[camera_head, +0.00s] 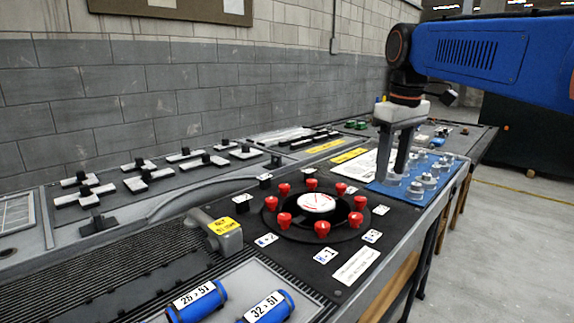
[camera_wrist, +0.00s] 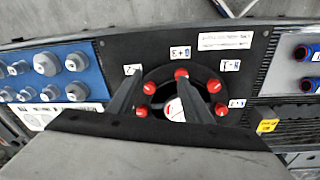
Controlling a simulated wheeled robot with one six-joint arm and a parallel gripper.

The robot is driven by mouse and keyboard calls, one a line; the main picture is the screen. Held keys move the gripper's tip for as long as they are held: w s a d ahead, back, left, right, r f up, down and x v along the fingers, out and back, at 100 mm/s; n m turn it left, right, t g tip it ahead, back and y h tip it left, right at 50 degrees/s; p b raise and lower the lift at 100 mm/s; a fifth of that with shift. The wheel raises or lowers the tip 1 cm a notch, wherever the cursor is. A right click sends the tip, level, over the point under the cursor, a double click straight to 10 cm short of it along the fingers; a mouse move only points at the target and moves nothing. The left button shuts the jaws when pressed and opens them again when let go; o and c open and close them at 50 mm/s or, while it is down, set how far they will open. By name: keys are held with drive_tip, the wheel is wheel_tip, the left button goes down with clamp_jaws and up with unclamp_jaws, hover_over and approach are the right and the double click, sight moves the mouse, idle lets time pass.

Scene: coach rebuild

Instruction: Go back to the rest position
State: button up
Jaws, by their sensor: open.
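My gripper (camera_head: 392,172) hangs upright from the blue arm (camera_head: 490,58), fingers pointing down. In the head view its fingertips appear in front of the left edge of the blue plate (camera_head: 412,192). I cannot tell how high the tips are above the bench.
The red-knobbed ring (camera_head: 272,222) surrounds a white round dial (camera_head: 316,203). Silver parts (camera_head: 428,180) stand on the blue plate. Blue cylinders (camera_head: 197,300) lie at the front. A ridged strip and a grey block with a yellow label (camera_head: 224,234) lie left. A block wall is behind; open floor (camera_head: 520,200) is right.

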drive_tip(key=s+d+f+m+t, duration=0.1)
drive_tip(key=s+d+f+m, duration=0.1)
drive_tip(key=s+f, duration=0.9)
drive_tip(key=s+d+f+m+t, duration=0.2)
drive_tip(key=s+f+m, duration=0.2)
drive_tip(key=s+f, duration=0.8)
wheel_tip(320, 180, down, 3)
drive_tip(key=shift+s+r, duration=0.2)
drive_tip(key=shift+d, duration=0.1)
